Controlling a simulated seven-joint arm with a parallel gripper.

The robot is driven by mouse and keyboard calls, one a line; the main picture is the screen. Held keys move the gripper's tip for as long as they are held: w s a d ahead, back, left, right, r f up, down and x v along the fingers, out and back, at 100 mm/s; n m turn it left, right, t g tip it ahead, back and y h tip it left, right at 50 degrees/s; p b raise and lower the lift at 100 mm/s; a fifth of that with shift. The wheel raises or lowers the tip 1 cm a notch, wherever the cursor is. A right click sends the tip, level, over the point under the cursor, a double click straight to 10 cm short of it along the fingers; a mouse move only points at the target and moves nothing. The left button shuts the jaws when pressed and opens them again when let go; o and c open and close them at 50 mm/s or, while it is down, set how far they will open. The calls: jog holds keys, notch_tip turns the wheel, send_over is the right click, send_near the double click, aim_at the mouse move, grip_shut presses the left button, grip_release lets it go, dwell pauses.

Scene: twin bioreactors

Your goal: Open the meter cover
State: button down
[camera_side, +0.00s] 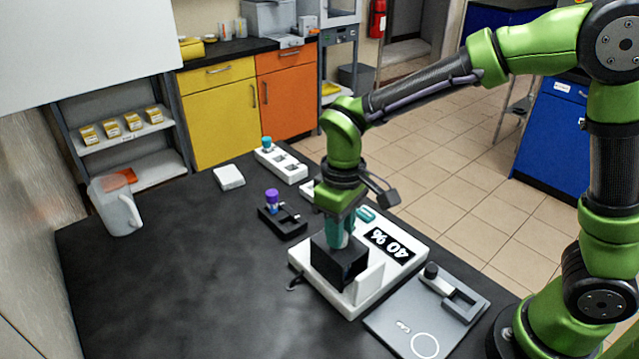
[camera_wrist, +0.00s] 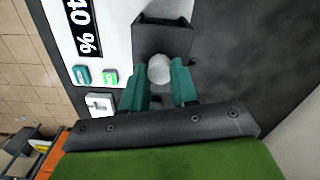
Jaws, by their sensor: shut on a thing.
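The meter (camera_side: 392,252) is a white unit on the dark bench. Its black display, reading "40 %", appears upside down in the side view and sideways in the wrist view (camera_wrist: 85,28). A black box-shaped cover (camera_side: 338,264) stands on the meter's near left part; it is also at the top of the wrist view (camera_wrist: 163,38). A pale round knob (camera_wrist: 159,69) shows at the cover's edge. My gripper (camera_wrist: 159,78) has its teal fingers shut on this knob, one on each side. In the side view my gripper (camera_side: 341,236) points down at the cover, and the knob is hidden.
A grey plate device (camera_side: 415,318) with a black knob sits close right of the meter. A black holder with a purple-capped item (camera_side: 273,200), a white rack (camera_side: 281,165) and a white block (camera_side: 229,177) stand behind. A clear jug (camera_side: 116,207) is far left. The front-left bench is clear.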

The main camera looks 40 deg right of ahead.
jog(key=w, duration=0.6)
jog(key=shift+w, duration=0.4)
jog(key=c, duration=0.9)
grip_release()
jog(key=shift+o, duration=0.2)
notch_tip(320, 180, up, 17)
